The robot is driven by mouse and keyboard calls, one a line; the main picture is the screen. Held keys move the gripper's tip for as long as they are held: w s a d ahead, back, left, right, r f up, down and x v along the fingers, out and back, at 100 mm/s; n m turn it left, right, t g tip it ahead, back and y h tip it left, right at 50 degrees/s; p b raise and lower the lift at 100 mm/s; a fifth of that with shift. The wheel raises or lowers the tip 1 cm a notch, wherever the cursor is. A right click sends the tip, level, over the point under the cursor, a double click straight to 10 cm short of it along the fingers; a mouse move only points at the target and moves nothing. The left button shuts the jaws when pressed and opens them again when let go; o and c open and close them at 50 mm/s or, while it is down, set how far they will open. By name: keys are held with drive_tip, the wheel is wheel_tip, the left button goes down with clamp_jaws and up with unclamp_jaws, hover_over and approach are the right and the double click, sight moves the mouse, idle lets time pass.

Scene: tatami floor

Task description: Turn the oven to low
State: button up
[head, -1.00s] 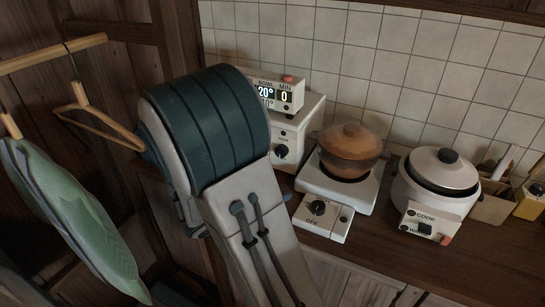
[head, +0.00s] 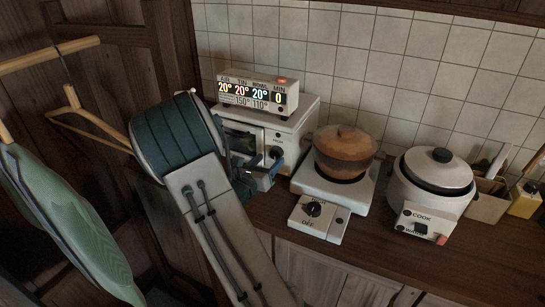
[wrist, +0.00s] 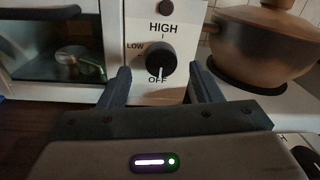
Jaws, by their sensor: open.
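The white oven (head: 298,125) stands on the counter against the tiled wall, partly hidden by my arm. Its black knob (head: 276,153) is on the right of its front. In the wrist view the knob (wrist: 160,60) shows up close, with HIGH above it, LOW at its upper left and OFF below. Its white pointer line points down at OFF. My gripper (wrist: 158,84) is open and empty, its two fingers to either side of and below the knob in the picture. I cannot tell whether they touch the knob or the panel. My gripper also shows in the head view (head: 262,165).
A display box (head: 258,94) sits on top of the oven. To the right are a hot plate (head: 318,215) with a brown pot (head: 345,152), and a white rice cooker (head: 432,185). A hanger (head: 85,125) and green cloth (head: 70,225) hang at left.

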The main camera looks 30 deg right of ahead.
sight(276, 153)
drive_tip(key=shift+x, duration=1.4)
drive_tip(key=c, duration=1)
drive_tip(key=shift+b, duration=0.3)
